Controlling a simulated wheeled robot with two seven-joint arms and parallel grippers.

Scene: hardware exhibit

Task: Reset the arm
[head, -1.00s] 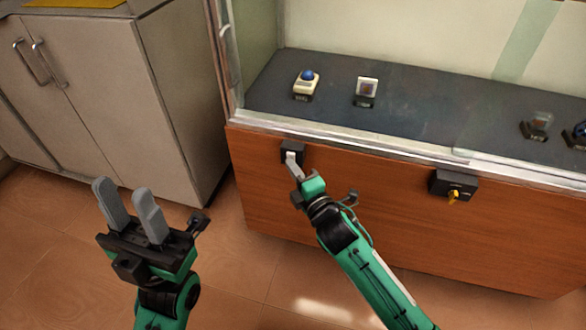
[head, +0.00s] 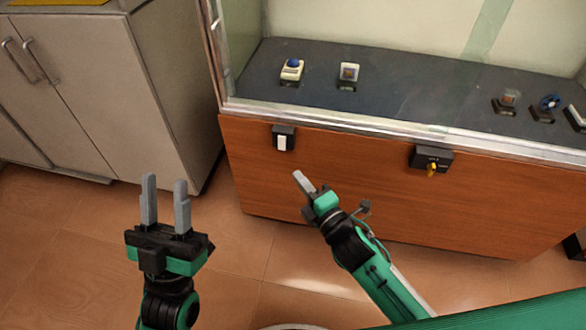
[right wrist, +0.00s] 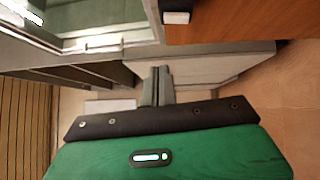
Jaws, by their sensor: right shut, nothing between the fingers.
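My left gripper (head: 166,205) is open and empty, its two grey fingers pointing up above the tiled floor at the left of the head view. My right gripper (head: 299,177) is shut and empty, in front of the wooden case front and apart from it. Its closed fingers also show in the right wrist view (right wrist: 157,86). A black switch box with a white rocker (head: 282,142) is on the case front, up and left of my right fingertips. It also shows at the top of the right wrist view (right wrist: 177,17).
A glass display case with a wooden front (head: 350,180) holds several small exhibits, including a blue-ball device (head: 291,70). A black lock box with a yellow key (head: 432,160) is on its front. A grey cabinet (head: 100,90) stands at left. The floor (head: 235,245) between the arms is clear.

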